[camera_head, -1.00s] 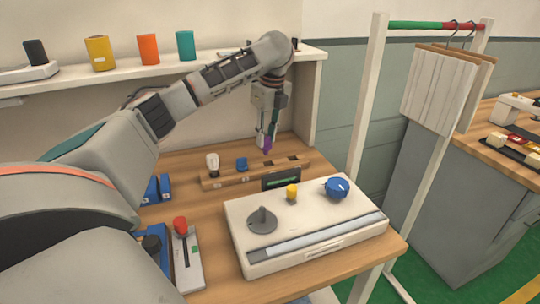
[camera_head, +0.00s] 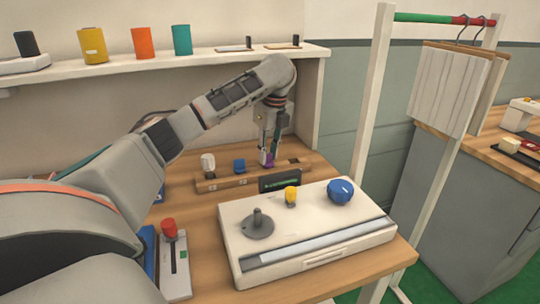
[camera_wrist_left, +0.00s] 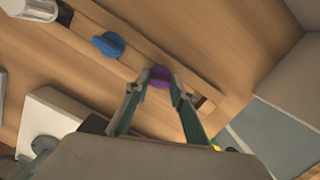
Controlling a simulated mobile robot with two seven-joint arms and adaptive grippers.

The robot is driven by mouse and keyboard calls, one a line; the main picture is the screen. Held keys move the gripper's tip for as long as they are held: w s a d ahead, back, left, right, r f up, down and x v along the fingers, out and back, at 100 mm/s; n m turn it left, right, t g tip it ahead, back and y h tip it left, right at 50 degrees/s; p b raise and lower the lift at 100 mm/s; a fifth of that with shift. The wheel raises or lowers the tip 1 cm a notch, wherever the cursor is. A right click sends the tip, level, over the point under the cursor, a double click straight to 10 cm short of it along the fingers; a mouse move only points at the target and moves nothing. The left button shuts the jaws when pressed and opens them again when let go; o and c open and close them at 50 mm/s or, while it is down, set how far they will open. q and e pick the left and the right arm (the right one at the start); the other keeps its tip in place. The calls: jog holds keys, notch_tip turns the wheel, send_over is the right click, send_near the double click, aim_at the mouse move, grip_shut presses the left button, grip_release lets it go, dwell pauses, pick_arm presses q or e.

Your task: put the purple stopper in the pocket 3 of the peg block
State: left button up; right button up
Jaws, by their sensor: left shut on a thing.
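The wooden peg block (camera_head: 225,183) lies on the table behind the white panel box. A white stopper (camera_head: 208,163) and a blue stopper (camera_head: 239,166) stand in its left part. My left gripper (camera_head: 268,160) is over the right half of the block, shut on the purple stopper (camera_head: 271,157). In the left wrist view the purple stopper (camera_wrist_left: 159,77) is between the fingertips, in line with the block's row. A dark empty pocket (camera_wrist_left: 200,101) shows just right of it. I cannot tell whether the stopper's lower end is inside a pocket. My right gripper is not in view.
The white panel box (camera_head: 300,225) with a grey lever, yellow button and blue knob stands in front of the block. A small dark display (camera_head: 280,180) stands close to the block. A shelf (camera_head: 150,60) with colored cups runs behind. A rack stands at the right.

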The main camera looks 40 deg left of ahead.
pick_arm(q)
jog(key=shift+r, duration=0.2)
jog(key=shift+f, duration=0.15)
jog(key=o, duration=1)
